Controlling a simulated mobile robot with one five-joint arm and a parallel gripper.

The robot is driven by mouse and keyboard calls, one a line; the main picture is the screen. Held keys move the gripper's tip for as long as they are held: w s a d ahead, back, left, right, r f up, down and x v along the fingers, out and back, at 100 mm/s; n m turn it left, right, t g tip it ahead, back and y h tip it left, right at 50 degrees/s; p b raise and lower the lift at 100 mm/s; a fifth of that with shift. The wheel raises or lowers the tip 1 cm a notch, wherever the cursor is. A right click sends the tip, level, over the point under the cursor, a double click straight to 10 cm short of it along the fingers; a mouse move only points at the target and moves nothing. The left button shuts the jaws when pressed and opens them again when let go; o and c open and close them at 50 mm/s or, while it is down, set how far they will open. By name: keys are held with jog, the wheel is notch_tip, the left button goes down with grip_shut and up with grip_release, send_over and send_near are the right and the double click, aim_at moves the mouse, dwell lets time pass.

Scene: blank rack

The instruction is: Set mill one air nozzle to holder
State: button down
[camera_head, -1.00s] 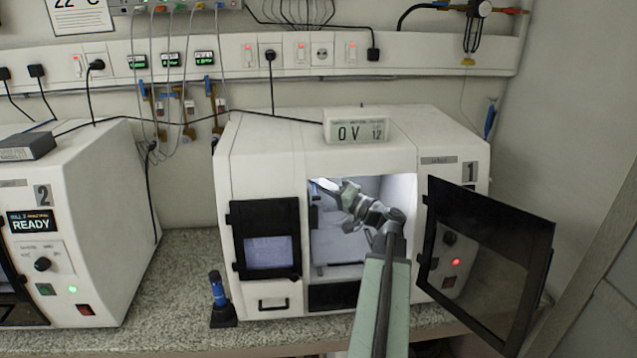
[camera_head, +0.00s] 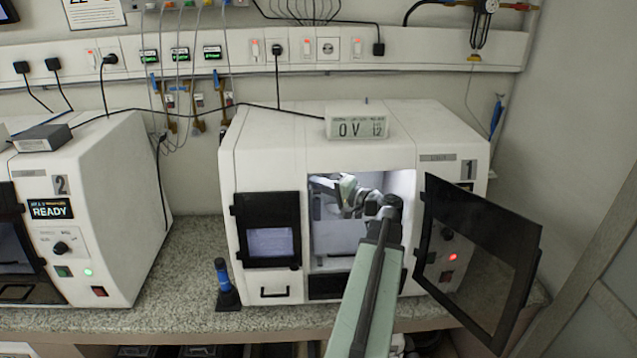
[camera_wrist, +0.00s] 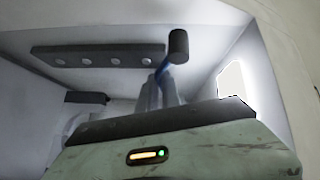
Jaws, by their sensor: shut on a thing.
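My gripper (camera_wrist: 162,92) is inside the open chamber of mill one (camera_head: 270,150), its fingers shut on a slim blue piece with a black cylindrical end, which I take to be the air nozzle (camera_wrist: 178,46). The nozzle points up in the wrist view; its lower part is hidden by my gripper. A dark bar with several round spots (camera_wrist: 98,55) is on the chamber's inner surface beyond it. A short dark piece (camera_wrist: 87,97) projects at the left. I cannot tell whether either is the holder. In the head view my gripper (camera_head: 325,186) is at the chamber's upper left.
Mill one's dark door (camera_head: 480,255) stands swung open on the right. Its chamber walls are close around my gripper. A blue and black upright item (camera_head: 226,285) stands on the bench left of mill one. Mill two (camera_head: 100,200) is further left, with open bench between.

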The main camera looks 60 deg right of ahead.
jog(key=c, duration=1.5)
grip_release()
jog(key=shift+w+a, duration=0.15)
jog(key=shift+c, duration=0.2)
jog(key=s, duration=0.8)
jog(key=shift+a+r, duration=0.25)
